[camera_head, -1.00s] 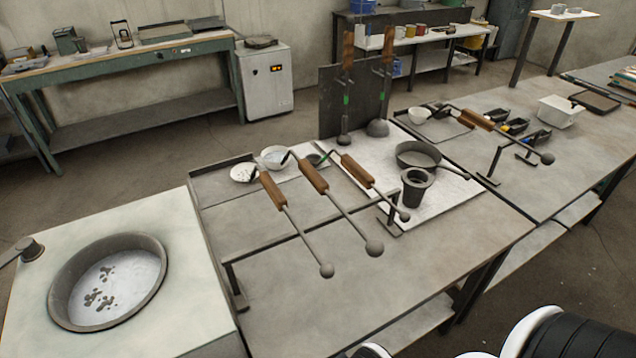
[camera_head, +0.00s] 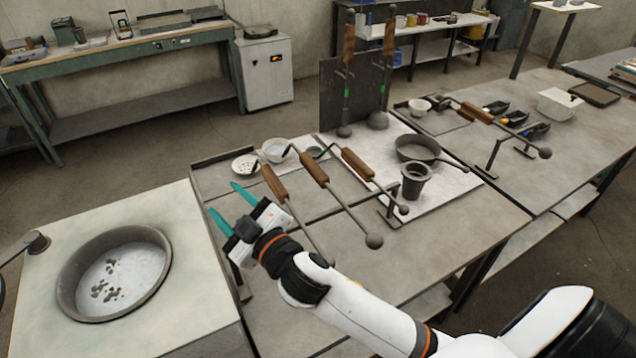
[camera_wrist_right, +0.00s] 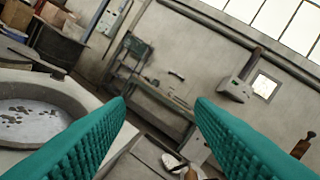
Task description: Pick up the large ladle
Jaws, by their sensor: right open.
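Three ladles with brown wooden grips lie side by side on a low rack (camera_head: 385,222) on the middle table. The middle ladle (camera_head: 313,168) has a wide pale bowl (camera_head: 275,148); the left one (camera_head: 273,183) ends in a perforated white head (camera_head: 245,164), and the right one (camera_head: 357,163) in a small dark bowl. My right gripper (camera_head: 226,200) is open and empty, left of the left ladle's grip and above the table. Its forearm hides part of the rack and the left ladle's rod end. In the right wrist view, nothing is between the teal fingers (camera_wrist_right: 160,102). My left gripper is out of view.
A round melting pot (camera_head: 72,290) with shiny metal is at the left. A pan (camera_head: 418,149) and dark crucible (camera_head: 415,182) stand on a pale sheet. Another ladle (camera_head: 476,112) rests on the right table.

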